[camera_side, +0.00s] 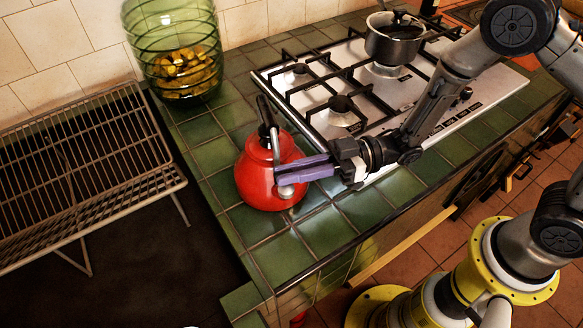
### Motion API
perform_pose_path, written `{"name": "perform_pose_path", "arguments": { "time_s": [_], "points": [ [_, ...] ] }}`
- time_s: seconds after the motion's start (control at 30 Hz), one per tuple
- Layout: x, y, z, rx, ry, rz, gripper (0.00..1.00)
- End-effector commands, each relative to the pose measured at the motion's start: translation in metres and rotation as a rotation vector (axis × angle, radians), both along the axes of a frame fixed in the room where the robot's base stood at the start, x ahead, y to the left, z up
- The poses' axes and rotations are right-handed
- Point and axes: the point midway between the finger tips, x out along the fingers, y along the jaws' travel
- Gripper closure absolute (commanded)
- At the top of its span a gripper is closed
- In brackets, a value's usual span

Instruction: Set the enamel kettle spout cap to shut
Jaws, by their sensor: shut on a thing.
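The red enamel kettle (254,181) stands upright on the green tiled counter, left of the stove. Its dark handle (264,112) rises above the lid. A grey metal lever (276,148) runs down the kettle's near right side to a round silver spout cap (285,191). My gripper (282,177) reaches in from the right, its purple fingers at the lever just above the cap. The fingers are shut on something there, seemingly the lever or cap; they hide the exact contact. Whether the cap sits tight over the spout cannot be told.
A gas stove (405,95) with black grates and a small pot (393,45) lies behind and right. A green glass jar (178,50) stands behind the kettle. A wire rack (85,175) is at the left. Free tiles (325,232) lie at the counter's front edge.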

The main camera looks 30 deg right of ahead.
Motion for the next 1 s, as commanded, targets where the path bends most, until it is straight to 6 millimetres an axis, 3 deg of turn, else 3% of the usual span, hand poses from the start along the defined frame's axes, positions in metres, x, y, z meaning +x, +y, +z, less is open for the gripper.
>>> {"name": "perform_pose_path", "arguments": {
  "time_s": [0.3, 0.8, 0.83, 1.0],
  "points": [
    [-0.0019, 0.0007, -0.0007, -0.031, -0.100, 0.000, 1.00],
    [-0.0022, 0.0007, -0.0009, -0.036, -0.116, 0.000, 1.00],
    [-0.0022, 0.0007, -0.0009, -0.036, -0.116, 0.000, 0.82],
    [-0.0022, 0.0007, -0.0008, -0.035, -0.117, 0.000, 0.55]
  ]
}}
